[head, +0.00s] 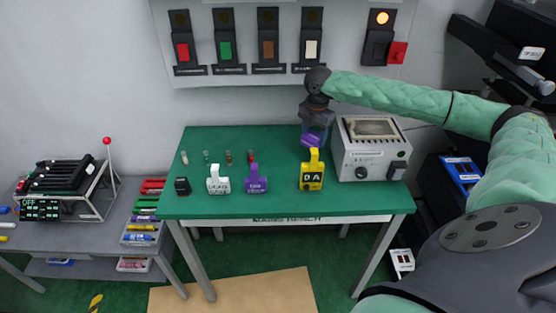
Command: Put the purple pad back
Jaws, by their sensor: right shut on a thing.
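My right gripper (314,130) reaches in from the right over the back right of the green table. It points down and is shut on a small purple piece (310,140), which looks like the purple pad. The piece is held above the table, just behind the yellow padlock-like block (311,176); its full shape is partly hidden by the fingers. A second purple item, a padlock-like block (256,184) with a label, stands on the table left of the yellow one. My left gripper is not in view.
The green table (225,141) also bears a white padlock-like block (217,185), a small black block (182,186), several small pegs and a grey device (372,150) close right of my gripper. Lever fixtures hang on the wall panel (340,40); the rightmost lamp (382,17) is lit.

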